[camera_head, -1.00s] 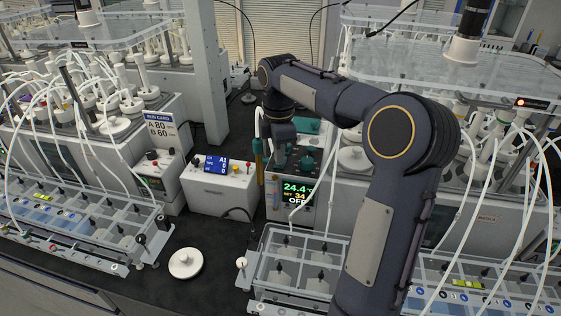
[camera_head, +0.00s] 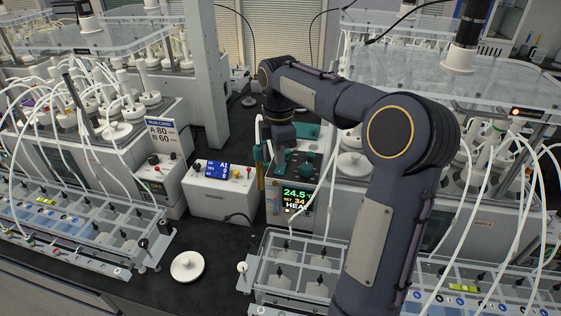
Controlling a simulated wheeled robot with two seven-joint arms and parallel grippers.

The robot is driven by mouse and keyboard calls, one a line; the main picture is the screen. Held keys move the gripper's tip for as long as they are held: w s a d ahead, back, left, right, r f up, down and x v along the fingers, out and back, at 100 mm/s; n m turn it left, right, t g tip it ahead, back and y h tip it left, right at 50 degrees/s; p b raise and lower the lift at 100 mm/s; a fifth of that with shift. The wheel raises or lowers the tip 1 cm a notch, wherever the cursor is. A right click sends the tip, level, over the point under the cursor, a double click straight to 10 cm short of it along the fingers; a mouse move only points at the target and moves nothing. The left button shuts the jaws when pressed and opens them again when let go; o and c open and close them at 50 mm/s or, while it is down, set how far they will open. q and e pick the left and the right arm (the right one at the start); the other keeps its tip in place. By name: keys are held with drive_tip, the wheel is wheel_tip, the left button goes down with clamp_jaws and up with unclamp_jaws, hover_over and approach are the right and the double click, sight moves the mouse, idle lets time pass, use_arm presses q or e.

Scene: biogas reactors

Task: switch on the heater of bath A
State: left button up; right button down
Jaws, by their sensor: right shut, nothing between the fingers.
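A heater unit with a teal top and a dark display (camera_head: 297,198) stands in the middle, at the near left corner of the right-hand bath (camera_head: 480,215). The display reads 24.5, SET 34 and HEAT, its right edge close to my arm. My right gripper (camera_head: 283,158) points down at the unit's teal top, just above the display. It is shut and holds nothing. Its fingertips are small and dark against the unit, so I cannot tell whether they touch it. The bath's own label is too small to read. My left gripper is not in view.
A run card (camera_head: 161,137) reads A 80, B 60. A white box with a blue screen (camera_head: 219,190) stands left of the heater. A white round lid (camera_head: 187,266) lies on the dark bench. Clear racks (camera_head: 85,238) and many white tubes crowd both sides.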

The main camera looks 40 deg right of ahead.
sight(279, 171)
wheel_tip(279, 171, up, 3)
drive_tip(key=shift+f+p, duration=0.2)
drive_tip(key=shift+p, duration=0.8)
drive_tip(key=shift+r, duration=1)
drive_tip(key=shift+f, duration=0.1)
